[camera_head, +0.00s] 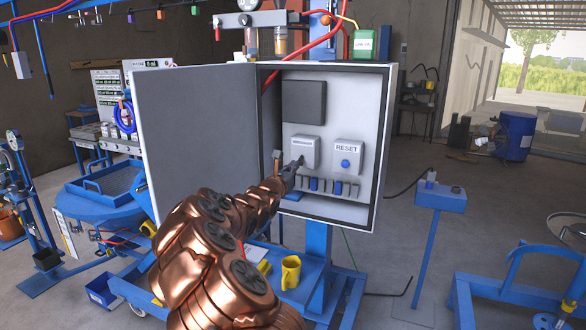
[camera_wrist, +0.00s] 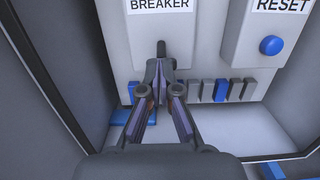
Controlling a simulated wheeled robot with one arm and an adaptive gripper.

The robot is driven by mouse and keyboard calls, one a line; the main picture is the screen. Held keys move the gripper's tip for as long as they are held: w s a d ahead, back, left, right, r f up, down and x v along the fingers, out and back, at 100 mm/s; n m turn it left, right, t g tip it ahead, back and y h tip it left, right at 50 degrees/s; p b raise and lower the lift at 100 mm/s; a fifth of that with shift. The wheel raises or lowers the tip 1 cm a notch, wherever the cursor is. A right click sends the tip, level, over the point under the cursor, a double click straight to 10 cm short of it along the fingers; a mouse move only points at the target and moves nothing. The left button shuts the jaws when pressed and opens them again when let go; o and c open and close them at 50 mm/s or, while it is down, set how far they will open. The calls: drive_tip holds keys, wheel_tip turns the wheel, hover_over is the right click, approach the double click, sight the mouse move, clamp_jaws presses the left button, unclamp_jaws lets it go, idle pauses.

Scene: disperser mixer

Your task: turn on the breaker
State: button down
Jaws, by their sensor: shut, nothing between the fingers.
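The breaker (camera_wrist: 158,22) is a light grey box labelled BREAKER inside an open cabinet; it also shows in the head view (camera_head: 306,146). Its small dark lever (camera_wrist: 161,48) stands out from the lower part of the box. My gripper (camera_wrist: 160,68) is shut, its fingertips together right at the lower end of the lever. I cannot tell whether they touch it. In the head view my gripper (camera_head: 297,163) reaches into the cabinet from the left, in front of the breaker's lower part, and partly hides it.
The RESET box (camera_head: 348,152) with a blue button is right of the breaker. A row of grey and blue switches (camera_head: 338,187) lies below. The cabinet door (camera_head: 195,130) stands open at left. The cabinet's right wall (camera_head: 382,150) bounds the space.

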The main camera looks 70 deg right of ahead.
idle(0.5)
drive_tip(key=a+f+b, duration=0.4)
drive_tip(key=a+b, duration=0.5)
idle(0.4)
drive_tip(key=shift+a, duration=0.1)
